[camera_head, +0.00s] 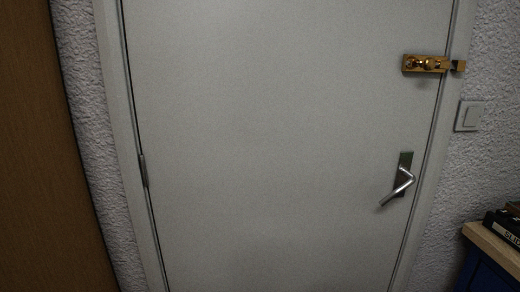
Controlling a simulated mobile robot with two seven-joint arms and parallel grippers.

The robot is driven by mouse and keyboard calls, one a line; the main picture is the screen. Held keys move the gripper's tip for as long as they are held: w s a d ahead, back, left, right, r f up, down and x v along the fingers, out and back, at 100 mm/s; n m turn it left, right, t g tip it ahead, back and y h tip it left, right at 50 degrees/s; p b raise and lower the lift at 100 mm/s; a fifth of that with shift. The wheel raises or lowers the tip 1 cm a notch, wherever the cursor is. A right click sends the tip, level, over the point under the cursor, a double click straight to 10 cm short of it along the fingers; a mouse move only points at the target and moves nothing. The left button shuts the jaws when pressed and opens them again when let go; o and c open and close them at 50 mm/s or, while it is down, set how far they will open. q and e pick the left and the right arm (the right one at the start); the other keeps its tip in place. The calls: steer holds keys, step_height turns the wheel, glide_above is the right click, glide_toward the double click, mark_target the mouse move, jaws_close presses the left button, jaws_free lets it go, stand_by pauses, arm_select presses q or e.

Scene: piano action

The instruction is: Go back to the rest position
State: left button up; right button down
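Neither of my grippers is in the head view, and no part of my arms shows. The view is filled mostly by a closed grey-white door (270,140). Whether my arms are at a rest position cannot be seen.
The door has a silver lever handle (400,187) tilted down to the left and a brass bolt (428,63) above it. A light switch (470,115) is on the textured wall. A wooden-topped cabinet (489,247) with books (504,226) stands lower right. A brown panel (40,160) stands left.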

steer(key=shift+d+r, duration=0.1)
steer(key=shift+r, duration=0.2)
stand_by(0.4)
